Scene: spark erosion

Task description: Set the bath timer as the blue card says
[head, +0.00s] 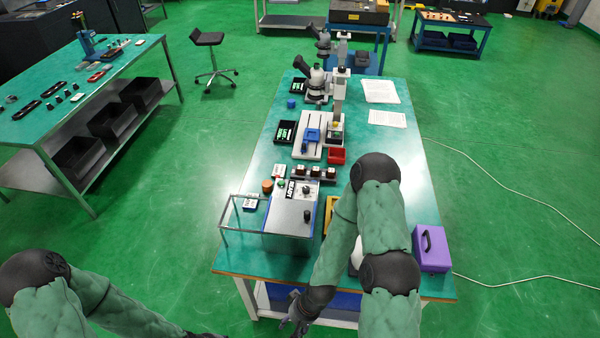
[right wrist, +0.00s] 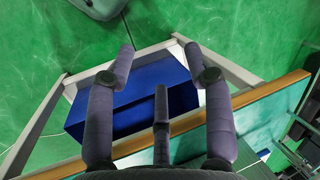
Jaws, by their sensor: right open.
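My right gripper (head: 293,318) is low at the bench's front edge, apart from the box. In the right wrist view its fingers (right wrist: 160,58) are spread and empty. My left arm is at the lower left, its gripper almost wholly cut off.
The clear frame (head: 224,238) stands at the bench's left edge. A purple case (head: 431,250) is at the front right. Microscopes (head: 318,85) and a red tray (head: 337,156) stand farther back. A blue bin (right wrist: 140,110) sits under the wooden bench edge (right wrist: 262,95).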

